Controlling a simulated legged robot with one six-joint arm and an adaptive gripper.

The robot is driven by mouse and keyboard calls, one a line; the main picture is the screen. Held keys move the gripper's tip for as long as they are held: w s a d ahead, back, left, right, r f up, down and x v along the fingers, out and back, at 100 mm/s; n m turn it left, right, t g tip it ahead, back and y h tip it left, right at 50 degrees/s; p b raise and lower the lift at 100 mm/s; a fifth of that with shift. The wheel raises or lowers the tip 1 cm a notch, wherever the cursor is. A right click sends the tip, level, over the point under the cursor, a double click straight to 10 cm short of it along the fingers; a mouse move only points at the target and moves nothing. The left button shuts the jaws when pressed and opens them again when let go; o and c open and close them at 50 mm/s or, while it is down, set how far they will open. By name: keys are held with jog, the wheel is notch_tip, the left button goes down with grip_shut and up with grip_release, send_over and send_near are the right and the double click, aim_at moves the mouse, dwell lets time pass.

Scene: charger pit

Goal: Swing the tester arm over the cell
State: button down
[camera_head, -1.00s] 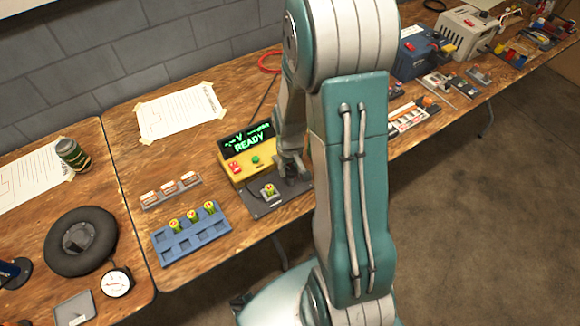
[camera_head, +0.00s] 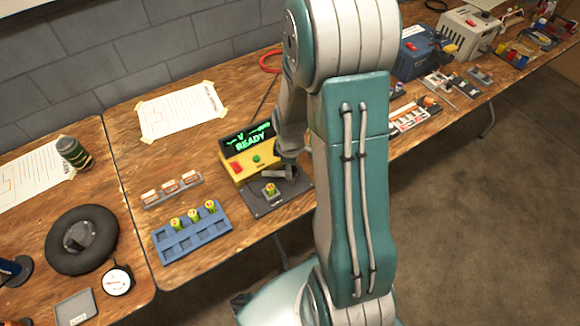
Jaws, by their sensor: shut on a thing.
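The yellow tester (camera_head: 236,168) stands on the table with green READY text on its screen. A dark plate (camera_head: 262,207) lies in front of it. A green and yellow cell (camera_head: 270,189) stands upright in a holder on this plate. My gripper (camera_head: 286,168) is just behind and right of the cell, over the plate's back part. It is shut on the tester arm (camera_head: 274,174), a small grey bar that reaches left toward the cell. The fingertips are small and partly hidden, and I cannot tell whether the bar is right above the cell.
A blue tray (camera_head: 190,246) with several cells stands left of the plate. A rack of white and orange pieces (camera_head: 173,189) lies behind the tray. A taped paper sheet (camera_head: 180,112) lies further back. My own arm hides the table right of the plate.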

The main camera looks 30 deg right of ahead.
jog(key=n, duration=0.6)
jog(key=shift+s+n, duration=0.15)
jog(key=shift+n, duration=0.15)
dwell(0.3)
jog(key=shift+c, duration=1.3)
grip_release()
jog(key=shift+d, duration=0.1)
notch_tip(320, 180, up, 12)
